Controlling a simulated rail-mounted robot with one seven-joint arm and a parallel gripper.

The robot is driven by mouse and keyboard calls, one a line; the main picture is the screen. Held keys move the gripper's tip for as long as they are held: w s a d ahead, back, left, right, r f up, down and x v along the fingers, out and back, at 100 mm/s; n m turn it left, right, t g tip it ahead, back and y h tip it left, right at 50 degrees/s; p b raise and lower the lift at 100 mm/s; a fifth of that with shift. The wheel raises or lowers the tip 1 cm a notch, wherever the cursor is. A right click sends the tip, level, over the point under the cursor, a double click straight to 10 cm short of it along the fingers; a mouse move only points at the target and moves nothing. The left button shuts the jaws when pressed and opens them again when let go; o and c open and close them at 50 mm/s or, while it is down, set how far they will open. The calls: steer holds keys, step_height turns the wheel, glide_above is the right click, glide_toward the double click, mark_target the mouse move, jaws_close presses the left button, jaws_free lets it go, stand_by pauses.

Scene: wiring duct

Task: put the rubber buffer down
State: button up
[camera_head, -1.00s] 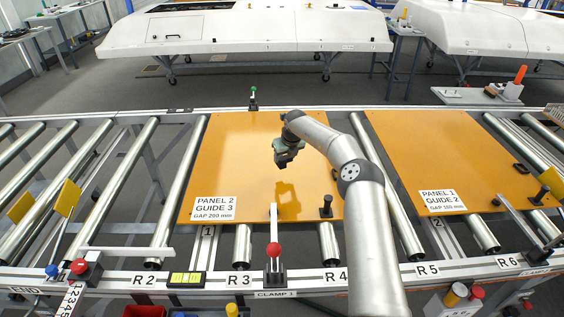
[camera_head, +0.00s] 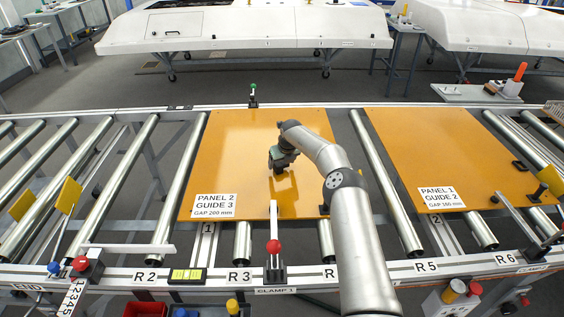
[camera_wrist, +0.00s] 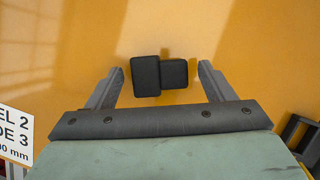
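In the wrist view a dark rubber buffer (camera_wrist: 146,77), seen as two adjoining black blocks, lies between the two grey fingers of my gripper (camera_wrist: 160,74). Orange panel surface shows between the block and each finger, so the fingers look apart and not touching it. In the head view my gripper (camera_head: 281,159) is low over the left orange panel (camera_head: 230,150), labelled PANEL 2 GUIDE 3. The buffer cannot be made out there, and its contact with the panel is not clear.
A red-knobbed clamp (camera_head: 273,246) stands at the front edge of this panel. A black handle (camera_wrist: 298,138) shows at the lower right in the wrist view. The second orange panel (camera_head: 420,140) lies to the right, past a gap with a roller. The panel's left side is clear.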

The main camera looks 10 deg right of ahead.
steer(key=b+v, duration=0.1)
steer(key=v, duration=1.1)
steer(key=w+a+r+n+t+h, duration=0.1)
steer(key=a+r+n+t, duration=0.15)
steer(key=r, duration=0.25)
steer(key=a+r+n+t+h, duration=0.1)
steer(key=a+r+n+t, duration=0.1)
steer(key=r+n, duration=0.25)
steer(key=s+a+r+n+t+y, duration=0.3)
steer(key=s+a+r+n+y, duration=0.1)
steer(key=s+a+r+n, duration=0.75)
steer(key=s+f+n+g+y, duration=0.1)
steer(key=s+f+n+g, duration=0.3)
steer(key=s+n, duration=0.65)
steer(key=s+d+f+n+g+h, duration=0.1)
steer(key=s+d, duration=0.3)
steer(key=s, duration=0.7)
steer(key=s+d+f+n+g+h, duration=0.1)
steer(key=s+d+f+g, duration=0.3)
steer(key=s, duration=0.7)
steer(key=s+d+f+n+g+h, duration=0.2)
steer(key=s+d, duration=0.3)
steer(key=s, duration=0.6)
steer(key=shift+d+f, duration=0.3)
steer(key=shift+f, duration=0.15)
